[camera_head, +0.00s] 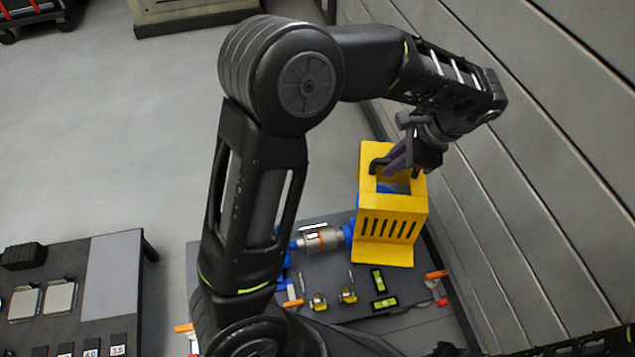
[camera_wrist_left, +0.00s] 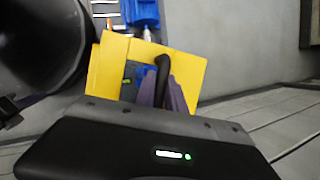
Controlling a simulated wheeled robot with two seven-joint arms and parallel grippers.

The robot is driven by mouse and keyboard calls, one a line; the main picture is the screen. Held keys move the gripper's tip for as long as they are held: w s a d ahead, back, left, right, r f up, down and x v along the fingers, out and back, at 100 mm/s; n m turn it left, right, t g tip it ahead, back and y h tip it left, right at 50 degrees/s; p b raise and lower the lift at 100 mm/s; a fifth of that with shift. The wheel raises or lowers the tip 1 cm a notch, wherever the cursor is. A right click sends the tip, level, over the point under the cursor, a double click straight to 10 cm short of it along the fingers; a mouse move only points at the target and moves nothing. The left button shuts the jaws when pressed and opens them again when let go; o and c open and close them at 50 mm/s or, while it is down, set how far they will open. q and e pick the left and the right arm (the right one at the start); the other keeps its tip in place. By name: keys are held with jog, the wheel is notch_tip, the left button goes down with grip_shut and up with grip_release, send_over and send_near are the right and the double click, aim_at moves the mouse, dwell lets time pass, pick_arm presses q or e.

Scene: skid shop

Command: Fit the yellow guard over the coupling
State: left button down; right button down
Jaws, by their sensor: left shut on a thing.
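The yellow guard (camera_head: 386,228) is a slotted box with a window in its top and a flange along its lower edge. My left gripper (camera_head: 390,164) is shut on its black handle. The guard appears slightly tilted over the right part of the skid; I cannot tell whether it touches it. In the left wrist view, the guard (camera_wrist_left: 107,70) lies beyond my left gripper's purple fingers (camera_wrist_left: 163,92). A grey cylindrical piece (camera_head: 322,240) sits left of the guard between blue parts. I cannot tell whether it is the coupling or the guard hides that. My right gripper is out of view.
The dark skid top (camera_head: 330,275) carries yellow-green levels (camera_head: 384,303), small brass-coloured pieces (camera_head: 348,296) and orange-handled parts (camera_head: 436,274). A grey panelled wall (camera_head: 520,180) stands close on the right. A table (camera_head: 112,275) with pads and blocks is at lower left. The floor between is clear.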

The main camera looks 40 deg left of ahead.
pick_arm(q)
jog(key=s+a+f+n+g+p, duration=0.1)
jog(key=s+a+f+n, duration=0.2)
jog(key=a+f, duration=1.1)
jog(key=shift+s+a+f+n+g+h+p, duration=0.15)
jog(key=shift+s+a+n+g+h+p, duration=0.2)
jog(key=shift+s+a, duration=0.6)
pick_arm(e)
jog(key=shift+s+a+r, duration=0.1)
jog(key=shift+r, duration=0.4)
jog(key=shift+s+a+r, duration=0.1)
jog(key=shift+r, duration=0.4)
pick_arm(q)
jog(key=shift+s+d+f, duration=0.15)
jog(key=shift+s+d, duration=0.1)
jog(key=shift+d, duration=0.05)
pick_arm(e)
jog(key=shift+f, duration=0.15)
